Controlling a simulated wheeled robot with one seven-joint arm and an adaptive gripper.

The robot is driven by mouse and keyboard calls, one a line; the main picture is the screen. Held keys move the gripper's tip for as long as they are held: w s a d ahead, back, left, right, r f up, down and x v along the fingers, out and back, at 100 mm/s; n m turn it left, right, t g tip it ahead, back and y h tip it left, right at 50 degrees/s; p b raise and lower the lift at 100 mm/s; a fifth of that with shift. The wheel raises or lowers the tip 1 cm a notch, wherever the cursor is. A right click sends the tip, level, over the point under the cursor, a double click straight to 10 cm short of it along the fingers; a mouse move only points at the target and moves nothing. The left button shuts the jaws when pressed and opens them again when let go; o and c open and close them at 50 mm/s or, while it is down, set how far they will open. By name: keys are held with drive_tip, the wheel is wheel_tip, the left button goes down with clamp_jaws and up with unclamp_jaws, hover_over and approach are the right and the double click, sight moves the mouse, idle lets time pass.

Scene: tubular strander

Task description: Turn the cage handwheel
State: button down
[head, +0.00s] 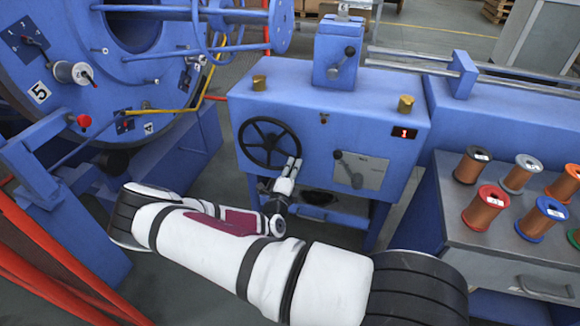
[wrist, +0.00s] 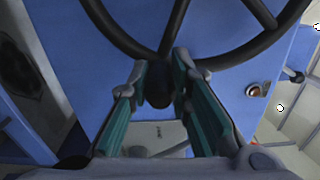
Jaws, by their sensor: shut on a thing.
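The cage handwheel (head: 268,143) is a black spoked wheel on the front of the blue machine housing, left of its middle. In the wrist view its dark rim and spokes (wrist: 165,40) cross the top of the picture. My gripper (head: 294,165) is at the wheel's lower right edge in the head view. Its two fingers show in the wrist view (wrist: 160,82), one on each side of a dark part of the wheel at the rim. They are closed on that part. The fingers partly hide the contact, so I cannot tell exactly how deep the hold is.
A numbered blue cage disc (head: 95,60) stands at left. A grey cabinet (head: 505,248) with several wire spools stands at right. Red rails (head: 40,260) run lower left.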

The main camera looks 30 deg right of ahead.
sight(298, 146)
drive_tip(key=r+n+p, duration=0.1)
drive_tip(key=n, duration=0.1)
drive_tip(key=r+n+p, duration=0.1)
drive_tip(key=r, duration=0.1)
drive_tip(key=s+d+r+n+p, duration=0.1)
drive_tip(key=r+n, duration=0.1)
drive_tip(key=shift+r+n, duration=0.2)
drive_tip(key=shift+n, duration=0.1)
drive_tip(key=shift+w+a+r+n+p, duration=0.15)
drive_tip(key=shift+w+r+n+p, duration=0.05)
drive_tip(key=shift+r+n+p, duration=0.45)
drive_tip(key=c, duration=1.5)
unclamp_jaws()
drive_tip(key=shift+o, duration=0.2)
drive_tip(key=shift+a+f, duration=0.1)
drive_tip(key=shift+a, duration=0.05)
